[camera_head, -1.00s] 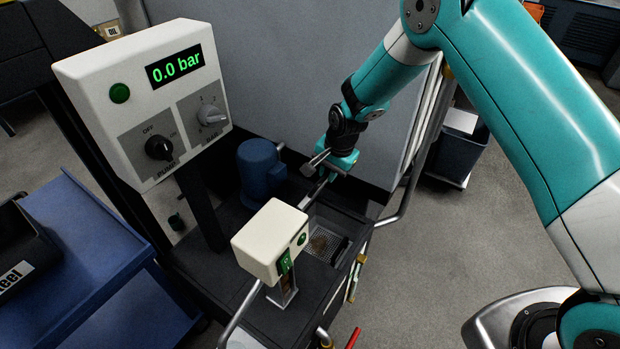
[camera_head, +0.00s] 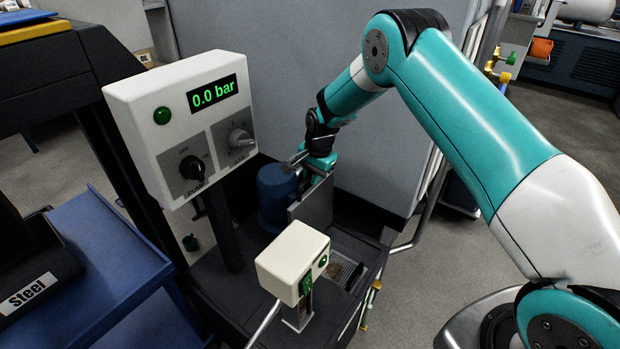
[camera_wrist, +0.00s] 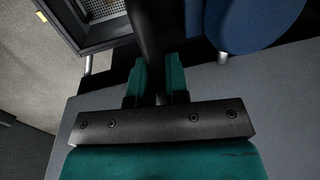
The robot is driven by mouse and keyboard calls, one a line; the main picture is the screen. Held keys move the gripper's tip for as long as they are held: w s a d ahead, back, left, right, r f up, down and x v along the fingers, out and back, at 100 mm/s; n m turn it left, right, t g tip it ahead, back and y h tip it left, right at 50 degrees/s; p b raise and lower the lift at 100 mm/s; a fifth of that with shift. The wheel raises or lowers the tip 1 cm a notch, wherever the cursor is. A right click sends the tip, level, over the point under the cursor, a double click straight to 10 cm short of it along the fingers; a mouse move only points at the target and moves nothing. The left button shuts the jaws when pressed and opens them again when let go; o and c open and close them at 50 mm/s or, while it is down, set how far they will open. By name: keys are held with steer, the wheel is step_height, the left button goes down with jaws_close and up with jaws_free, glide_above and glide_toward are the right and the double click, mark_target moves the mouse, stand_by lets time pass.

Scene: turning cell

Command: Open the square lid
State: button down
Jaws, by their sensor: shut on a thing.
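The square lid (camera_head: 314,205) is a grey plate standing steeply tilted up at the back of the dark machine top, in the head view. In front of it is an opening with a perforated grate (camera_head: 347,268), which also shows at the top of the wrist view (camera_wrist: 100,9). My gripper (camera_head: 322,163) is at the lid's upper edge. In the wrist view my gripper (camera_wrist: 158,72) has its green fingers closed around a dark bar (camera_wrist: 147,30), apparently the lid's handle. The lid's hinge is hidden.
A blue motor (camera_head: 275,198) stands close to the lid's left. A white switch box (camera_head: 291,257) stands in front of the opening. The control panel (camera_head: 183,125) reads 0.0 bar.

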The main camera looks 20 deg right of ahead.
steer(key=shift+r, duration=0.1)
steer(key=c, duration=1.4)
jaws_free()
steer(key=r, duration=0.5)
steer(key=s+d+r, duration=0.1)
steer(key=r, duration=0.5)
steer(key=s+r, duration=0.1)
steer(key=r, duration=0.5)
steer(key=shift+s+d, duration=0.15)
steer(key=shift+d, duration=0.25)
steer(key=shift+r, duration=0.15)
steer(key=s+a+r+n+y+p, duration=0.1)
steer(key=s+a+r+n+p, duration=0.3)
steer(key=s+r, duration=0.4)
steer(key=s+a+r+n+y+p, duration=0.1)
steer(key=s+a+r+n, duration=0.35)
steer(key=s+r, duration=0.35)
steer(key=s+r+n+p, duration=0.1)
steer(key=s+n, duration=0.2)
steer(key=s, duration=0.4)
steer(key=s+a+r+n+g+p, duration=0.1)
steer(key=s+n, duration=0.2)
steer(key=s, duration=0.4)
steer(key=s+r+n+y+p, duration=0.1)
steer(key=s+n, duration=0.2)
steer(key=s, duration=0.4)
steer(key=shift+s+a+n, duration=0.35)
steer(key=shift+a, duration=0.05)
